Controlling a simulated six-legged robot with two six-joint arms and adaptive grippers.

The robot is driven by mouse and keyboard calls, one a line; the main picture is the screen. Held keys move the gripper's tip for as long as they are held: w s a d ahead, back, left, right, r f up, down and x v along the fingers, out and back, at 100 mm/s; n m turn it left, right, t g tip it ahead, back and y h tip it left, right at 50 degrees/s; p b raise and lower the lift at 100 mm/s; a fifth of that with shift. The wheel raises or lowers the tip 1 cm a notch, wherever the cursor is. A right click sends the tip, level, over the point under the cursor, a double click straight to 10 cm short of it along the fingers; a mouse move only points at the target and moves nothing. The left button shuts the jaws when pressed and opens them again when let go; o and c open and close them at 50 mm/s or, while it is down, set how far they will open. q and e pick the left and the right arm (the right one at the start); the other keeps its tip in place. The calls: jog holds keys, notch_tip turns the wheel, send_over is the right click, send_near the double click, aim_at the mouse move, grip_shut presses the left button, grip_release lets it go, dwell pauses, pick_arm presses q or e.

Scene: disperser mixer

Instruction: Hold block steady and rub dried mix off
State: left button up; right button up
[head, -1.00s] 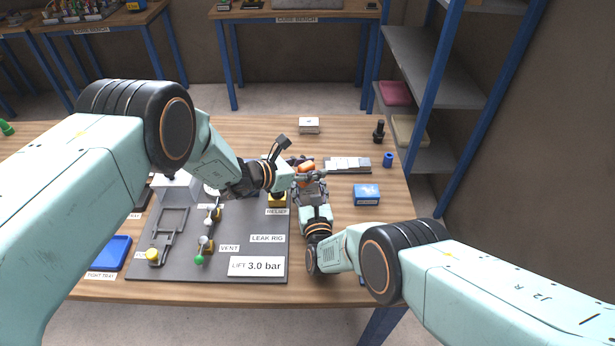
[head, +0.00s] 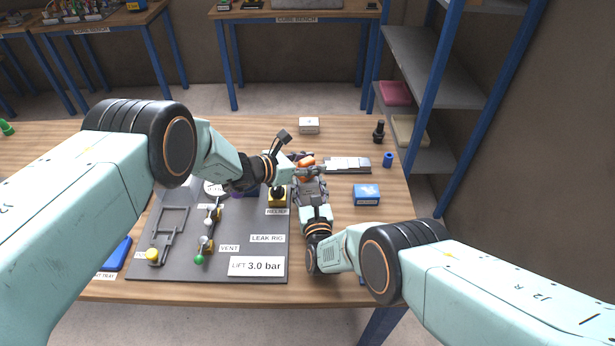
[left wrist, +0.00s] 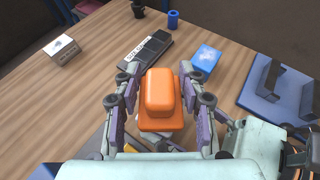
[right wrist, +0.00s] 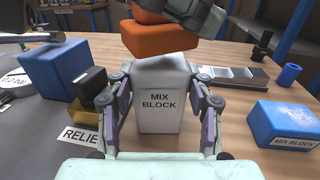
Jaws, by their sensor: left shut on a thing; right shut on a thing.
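A pale grey-white block labelled MIX BLOCK (right wrist: 159,98) stands upright in the right wrist view. My right gripper (right wrist: 158,90) is shut on its two sides, and it also shows in the head view (head: 310,190). My left gripper (left wrist: 162,92) is shut on an orange stepped piece (left wrist: 160,92), gripping it from both sides. In the right wrist view the orange piece (right wrist: 158,40) is right over the top of the block. I cannot tell whether they touch.
A blue box (head: 367,194) stands to the right of my right gripper. The dark leak rig board (head: 255,215) with levers fills the left. Wood is free at right.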

pick_arm(q)
jog(key=shift+w+f, duration=0.1)
jog(key=shift+w, duration=1.05)
jog(key=shift+r, duration=0.5)
jog(key=shift+s, duration=0.1)
jog(key=shift+s+f, duration=0.15)
jog(key=shift+s, duration=1.95)
jog(key=shift+f, duration=0.15)
jog(key=shift+w, duration=0.1)
